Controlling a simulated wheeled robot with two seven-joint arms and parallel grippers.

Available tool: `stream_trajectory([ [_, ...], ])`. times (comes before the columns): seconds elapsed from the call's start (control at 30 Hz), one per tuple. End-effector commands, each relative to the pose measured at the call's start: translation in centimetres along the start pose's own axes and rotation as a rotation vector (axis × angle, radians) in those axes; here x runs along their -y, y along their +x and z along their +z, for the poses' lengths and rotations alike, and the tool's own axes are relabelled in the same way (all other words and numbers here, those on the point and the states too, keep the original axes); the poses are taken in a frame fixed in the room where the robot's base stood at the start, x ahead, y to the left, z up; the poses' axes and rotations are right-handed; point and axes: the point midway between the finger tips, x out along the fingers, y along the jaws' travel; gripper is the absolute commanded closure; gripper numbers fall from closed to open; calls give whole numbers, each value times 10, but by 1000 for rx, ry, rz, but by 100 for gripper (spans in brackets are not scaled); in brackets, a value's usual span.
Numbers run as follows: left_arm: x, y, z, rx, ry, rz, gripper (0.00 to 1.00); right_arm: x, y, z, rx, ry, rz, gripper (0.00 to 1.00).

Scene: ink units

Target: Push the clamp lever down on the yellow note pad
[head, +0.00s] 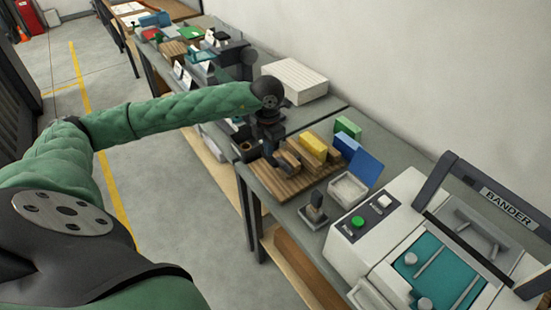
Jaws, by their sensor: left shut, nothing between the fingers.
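A yellow block (313,146), which looks like the yellow note pad, stands among wooden pieces (289,162) on a slatted wooden board (270,183) on the bench. The clamp lever is too small to make out among these parts. My left arm reaches across from the left, and its dark gripper (269,145) points down at the back left edge of the board. The left gripper is shut and empty, apart from the yellow pad and to its left. Its fingertips are hard to see against the dark things behind. My right gripper is not in view.
Green (348,127) and blue (345,145) blocks stand behind the yellow one. The white BANDER machine (393,222) fills the right. A white ribbed box (293,80) stands behind my gripper.

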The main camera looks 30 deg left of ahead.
Motion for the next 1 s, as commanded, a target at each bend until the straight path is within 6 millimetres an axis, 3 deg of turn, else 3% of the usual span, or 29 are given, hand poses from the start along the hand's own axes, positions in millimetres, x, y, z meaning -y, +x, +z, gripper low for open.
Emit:
stream_trajectory([
  [0.1,0,8,0,0,0,0,100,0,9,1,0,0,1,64],
  [0.43,0,1,0,1,0,0,100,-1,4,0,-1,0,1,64],
  [1.0,0,-67,0,2,0,1,100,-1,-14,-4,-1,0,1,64],
])
